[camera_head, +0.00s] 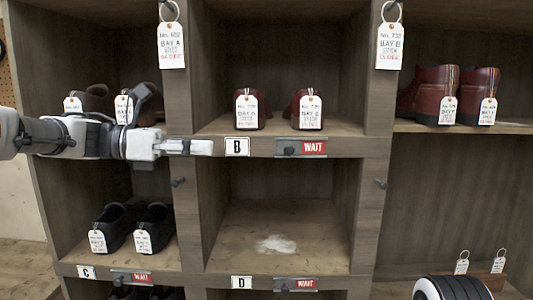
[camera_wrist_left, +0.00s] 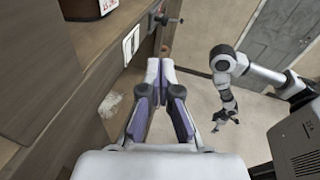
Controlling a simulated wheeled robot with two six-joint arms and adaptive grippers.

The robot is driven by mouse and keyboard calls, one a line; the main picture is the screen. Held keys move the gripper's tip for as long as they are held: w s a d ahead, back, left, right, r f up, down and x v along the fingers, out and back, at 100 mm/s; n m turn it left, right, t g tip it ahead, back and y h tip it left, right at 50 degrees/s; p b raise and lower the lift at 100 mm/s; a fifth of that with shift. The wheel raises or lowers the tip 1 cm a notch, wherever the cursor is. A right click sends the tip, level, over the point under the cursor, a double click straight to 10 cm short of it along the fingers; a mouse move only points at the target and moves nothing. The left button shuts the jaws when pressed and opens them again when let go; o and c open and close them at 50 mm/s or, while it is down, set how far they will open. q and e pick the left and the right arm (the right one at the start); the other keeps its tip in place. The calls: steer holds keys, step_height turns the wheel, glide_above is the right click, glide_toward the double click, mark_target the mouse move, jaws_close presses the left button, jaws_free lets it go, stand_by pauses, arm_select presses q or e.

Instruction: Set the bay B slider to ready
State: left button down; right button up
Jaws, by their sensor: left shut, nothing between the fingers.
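The bay B slider (camera_head: 289,149) is a dark grey piece on the shelf's front edge, right of the white B label (camera_head: 237,147). A red WAIT panel (camera_head: 313,148) shows just right of it. My left gripper (camera_head: 208,147) is shut and empty, pointing right, its tips a little left of the B label and apart from the slider. In the left wrist view the shut fingers (camera_wrist_left: 160,63) lie near the label (camera_wrist_left: 131,43), with a dark knob (camera_wrist_left: 165,18) beyond. My right gripper (camera_wrist_left: 227,120) is small in that view, and its jaws are unclear.
Tagged red shoes (camera_head: 252,111) stand in the bay above the B label. The bay below is empty but for a pale patch (camera_head: 276,244). Dark pegs (camera_head: 178,182) stick out from the dividers. Hanging tags (camera_head: 172,45) are higher up. Sliders C and D also show WAIT.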

arm_select(q)
steer(key=m, duration=0.1)
steer(key=p, duration=0.7)
glide_toward(284, 150)
steer(key=x, duration=0.6)
steer(key=shift+w+d+r, duration=0.1)
steer(key=shift+d+r, duration=0.05)
steer(key=shift+r, duration=0.05)
steer(key=shift+w+d+f, duration=0.1)
steer(key=shift+d+f, duration=0.15)
steer(key=shift+d, duration=0.2)
arm_select(e)
step_height(284, 150, up, 6)
steer(key=shift+w+r, duration=0.15)
steer(key=shift+r, duration=0.1)
steer(key=shift+a, duration=0.1)
